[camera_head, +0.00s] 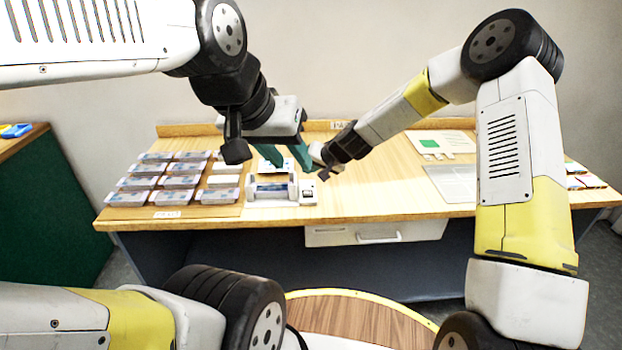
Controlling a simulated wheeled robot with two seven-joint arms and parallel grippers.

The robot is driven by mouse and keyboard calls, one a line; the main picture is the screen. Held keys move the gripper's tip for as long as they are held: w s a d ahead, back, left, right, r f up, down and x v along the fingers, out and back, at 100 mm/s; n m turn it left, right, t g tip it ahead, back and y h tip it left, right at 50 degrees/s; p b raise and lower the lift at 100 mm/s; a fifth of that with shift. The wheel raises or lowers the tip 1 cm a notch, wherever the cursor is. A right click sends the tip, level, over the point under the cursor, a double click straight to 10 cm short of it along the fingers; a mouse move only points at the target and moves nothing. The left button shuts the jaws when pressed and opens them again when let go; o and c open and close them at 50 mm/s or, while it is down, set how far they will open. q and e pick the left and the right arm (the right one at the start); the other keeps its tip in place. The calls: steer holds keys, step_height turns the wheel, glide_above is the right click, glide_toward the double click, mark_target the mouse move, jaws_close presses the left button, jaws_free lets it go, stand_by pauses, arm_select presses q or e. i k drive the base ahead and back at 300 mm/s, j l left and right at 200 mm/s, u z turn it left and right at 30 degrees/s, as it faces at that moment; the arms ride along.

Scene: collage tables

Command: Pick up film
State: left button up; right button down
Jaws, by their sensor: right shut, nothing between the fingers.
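A pale, translucent flat sheet (452,184), which looks like the film, lies on the right part of the wooden table. A small white machine (271,190) stands near the table's front edge, left of centre. My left gripper (288,166) points down just above and behind this machine. Its teal fingers are apart, with nothing visible held between them. My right gripper (322,168) is beside it on the right, shut and empty, seen small and partly dark. The sheet is well to the right of both grippers.
Several clear boxes (163,183) stand in rows on the table's left, with white blocks (223,181) beside them. A board with a green patch (430,144) lies at the back right. A drawer (375,235) is under the front edge. The front middle of the tabletop is clear.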

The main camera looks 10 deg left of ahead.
mark_target(266, 187)
steer(key=j+u, duration=0.1)
steer(key=j, duration=0.3)
steer(key=i+j+u, duration=0.15)
steer(key=j, duration=0.25)
steer(key=i+j+u, duration=0.1)
steer(key=j, duration=0.3)
steer(key=i+j+u, duration=0.1)
steer(key=j, duration=0.3)
